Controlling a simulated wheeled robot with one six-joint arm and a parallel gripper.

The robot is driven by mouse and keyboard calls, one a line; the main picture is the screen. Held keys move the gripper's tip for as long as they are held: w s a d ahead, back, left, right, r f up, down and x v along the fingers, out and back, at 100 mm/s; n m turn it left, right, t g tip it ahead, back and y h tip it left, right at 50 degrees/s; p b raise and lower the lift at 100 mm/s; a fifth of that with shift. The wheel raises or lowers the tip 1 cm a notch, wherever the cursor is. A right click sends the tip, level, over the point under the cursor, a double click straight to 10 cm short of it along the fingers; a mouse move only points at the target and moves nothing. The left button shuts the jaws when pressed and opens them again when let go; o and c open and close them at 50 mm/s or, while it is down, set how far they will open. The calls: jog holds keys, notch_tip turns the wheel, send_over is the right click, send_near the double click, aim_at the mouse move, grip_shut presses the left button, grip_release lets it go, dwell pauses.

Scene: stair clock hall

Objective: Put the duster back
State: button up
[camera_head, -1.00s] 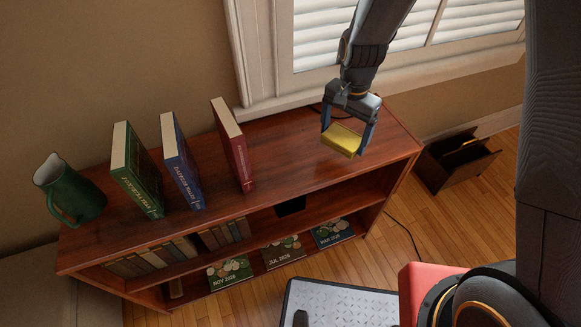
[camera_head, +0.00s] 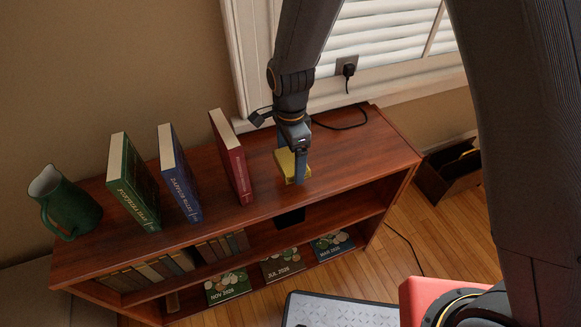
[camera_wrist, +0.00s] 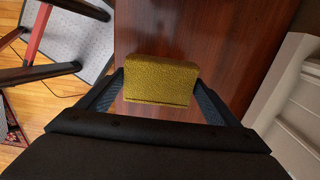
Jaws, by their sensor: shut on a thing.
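The duster is a yellow block (camera_head: 287,164) in the head view, just right of the red book at the shelf top. It also shows in the wrist view (camera_wrist: 158,80), between the two fingers. My gripper (camera_head: 293,168) is shut on it, and points down over the shelf's wooden top. The duster is at or close above the top; I cannot tell whether it touches.
A red book (camera_head: 232,158), a blue book (camera_head: 180,174) and a green book (camera_head: 134,182) stand upright on the shelf top (camera_head: 350,160). A green jug (camera_head: 68,206) stands at its left end. The top is clear to the right. A cable (camera_head: 345,124) lies at the back.

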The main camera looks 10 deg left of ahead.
aim_at(291, 168)
jog(key=shift+f+p, duration=0.35)
jog(key=shift+f, duration=1.7)
jog(key=shift+f, duration=0.15)
jog(key=o, duration=0.9)
notch_tip(291, 168, up, 12)
jog(key=shift+r+b, duration=0.15)
jog(key=shift+b, duration=1.05)
